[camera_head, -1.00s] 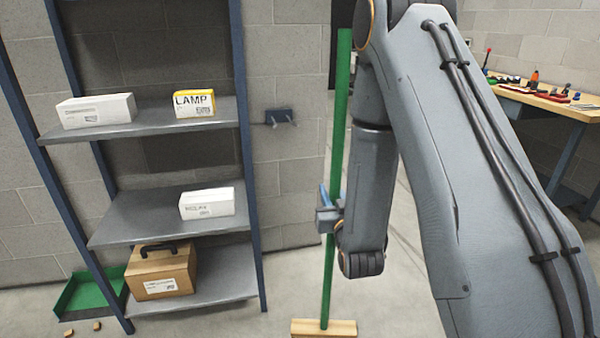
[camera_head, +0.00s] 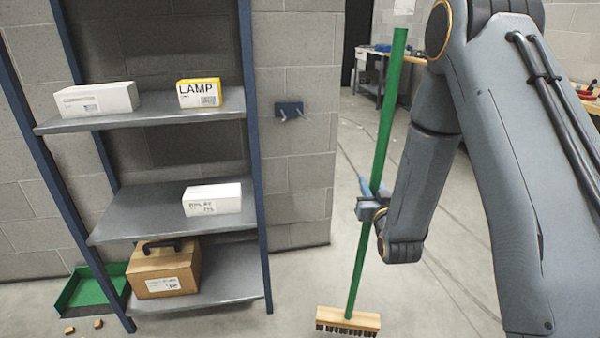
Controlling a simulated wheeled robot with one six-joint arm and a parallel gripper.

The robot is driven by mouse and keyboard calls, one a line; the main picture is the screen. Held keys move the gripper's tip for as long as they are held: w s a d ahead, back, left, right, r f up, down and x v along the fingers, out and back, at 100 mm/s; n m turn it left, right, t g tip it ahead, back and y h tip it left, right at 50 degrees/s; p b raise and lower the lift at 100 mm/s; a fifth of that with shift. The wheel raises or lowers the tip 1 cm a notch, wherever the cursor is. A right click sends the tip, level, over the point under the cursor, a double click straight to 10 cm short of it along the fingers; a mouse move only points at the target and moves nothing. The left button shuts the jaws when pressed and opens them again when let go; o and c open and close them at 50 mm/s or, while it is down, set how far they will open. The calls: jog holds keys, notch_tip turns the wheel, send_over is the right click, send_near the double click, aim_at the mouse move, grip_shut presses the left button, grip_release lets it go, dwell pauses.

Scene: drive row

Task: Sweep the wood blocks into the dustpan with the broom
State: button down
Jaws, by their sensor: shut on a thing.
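My gripper (camera_head: 371,203) is shut on the green handle of the broom (camera_head: 385,115), about midway along it. The broom is nearly upright, its top leaning right, with its wooden head (camera_head: 348,319) and dark bristles low at the bottom of the view. I cannot tell whether the bristles touch the floor. The green dustpan (camera_head: 88,292) lies on the floor at the lower left, partly hidden by the shelf post. Two wood blocks lie on the floor in front of it, one at the left (camera_head: 69,330) and one to its right (camera_head: 98,324).
A shelf rack (camera_head: 260,190) stands between the broom and the dustpan. It holds white boxes (camera_head: 95,100), a yellow lamp box (camera_head: 199,93) and a brown case (camera_head: 163,270). An empty wall hook (camera_head: 289,110) is beside it.

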jog(key=w+a+f+n+g+y+b, duration=0.1)
jog(key=w+a+f+n+y+b, duration=0.15)
jog(key=w+a+b, duration=0.6)
jog(key=w+a+f+n+g+y+b, duration=0.1)
jog(key=w+a+f+n+y+b, duration=0.2)
jog(key=w+a, duration=1)
jog(key=s+d+r+m+p, duration=0.1)
jog(key=s+d+p, duration=0.2)
jog(key=s+p, duration=0.5)
jog(key=shift+s, duration=4.05)
jog(key=shift+d+y, duration=0.1)
jog(key=shift+y, duration=0.15)
